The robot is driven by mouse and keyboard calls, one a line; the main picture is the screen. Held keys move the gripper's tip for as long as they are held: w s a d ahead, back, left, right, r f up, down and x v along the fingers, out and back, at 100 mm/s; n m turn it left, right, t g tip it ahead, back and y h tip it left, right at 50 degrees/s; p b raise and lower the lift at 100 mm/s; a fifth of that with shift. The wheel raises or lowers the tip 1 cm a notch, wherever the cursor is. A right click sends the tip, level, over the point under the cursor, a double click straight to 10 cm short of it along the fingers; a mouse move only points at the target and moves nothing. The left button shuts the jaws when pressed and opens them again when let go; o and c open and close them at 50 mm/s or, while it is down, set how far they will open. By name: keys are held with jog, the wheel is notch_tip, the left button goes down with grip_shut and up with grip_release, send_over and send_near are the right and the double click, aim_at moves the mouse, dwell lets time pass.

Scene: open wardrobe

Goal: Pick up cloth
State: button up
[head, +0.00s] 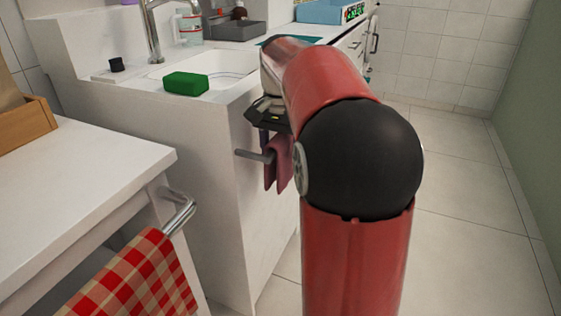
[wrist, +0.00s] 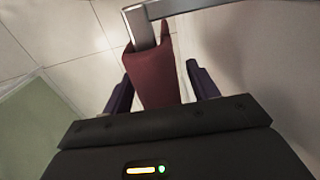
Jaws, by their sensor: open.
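A dark red cloth (head: 279,167) hangs over a short grey bar (head: 252,155) on the side of the white sink counter. In the wrist view the cloth (wrist: 156,72) hangs from the bar (wrist: 150,17) between the two fingers of my gripper (wrist: 158,80). The gripper is open, with a finger on either side of the cloth and a gap on each side. In the head view my arm hides most of the gripper and part of the cloth. A second cloth, red-and-white checked (head: 140,277), hangs from a metal rail (head: 178,212) on the table at left.
The white counter (head: 215,170) stands close beside my gripper. On it are a green sponge (head: 186,83), a sink (head: 212,68) and a tap (head: 152,35). A white table (head: 80,175) with a wooden box (head: 25,125) is at left. Tiled floor (head: 460,190) is clear at right.

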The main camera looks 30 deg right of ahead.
jog(key=shift+f, duration=0.25)
jog(key=c, duration=1.1)
jog(key=shift+r, duration=0.1)
